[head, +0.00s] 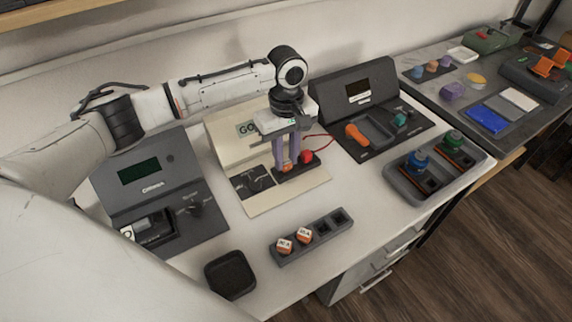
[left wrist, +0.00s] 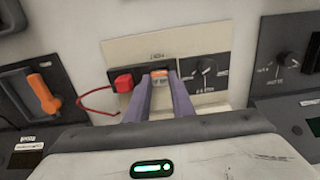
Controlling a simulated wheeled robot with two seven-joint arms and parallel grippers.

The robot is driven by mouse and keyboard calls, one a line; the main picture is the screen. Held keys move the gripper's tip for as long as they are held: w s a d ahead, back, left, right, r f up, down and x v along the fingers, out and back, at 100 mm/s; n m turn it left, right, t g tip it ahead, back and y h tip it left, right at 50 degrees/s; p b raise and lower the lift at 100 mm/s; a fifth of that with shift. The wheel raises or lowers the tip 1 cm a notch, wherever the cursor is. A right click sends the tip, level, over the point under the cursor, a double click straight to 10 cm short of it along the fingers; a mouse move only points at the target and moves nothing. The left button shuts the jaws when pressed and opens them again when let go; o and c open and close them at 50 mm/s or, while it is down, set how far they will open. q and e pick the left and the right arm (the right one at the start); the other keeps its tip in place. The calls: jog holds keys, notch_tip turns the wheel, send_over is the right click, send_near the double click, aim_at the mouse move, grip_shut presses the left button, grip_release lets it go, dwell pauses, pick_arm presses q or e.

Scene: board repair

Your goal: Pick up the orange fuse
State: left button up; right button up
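An orange and white fuse (left wrist: 160,76) sits at a dark holder strip on the cream board with the "GO" display. It shows in the head view (head: 287,167) as a small orange patch. A red block (head: 306,157) is beside it on the same strip. My left gripper (head: 288,163) points down over the holder, its purple fingertips on either side of the fuse. The fingers are close to its sides; whether they press on it cannot be told. The fuse's lower part is hidden. My right gripper is in neither view.
Grey testers (head: 147,168) flank the board. A thin red wire (left wrist: 84,103) runs from the red block.

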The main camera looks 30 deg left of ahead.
aim_at(286, 162)
pick_arm(q)
grip_shut()
notch_tip(286, 162, up, 10)
dwell(0.3)
jog(key=shift+s+d, duration=0.1)
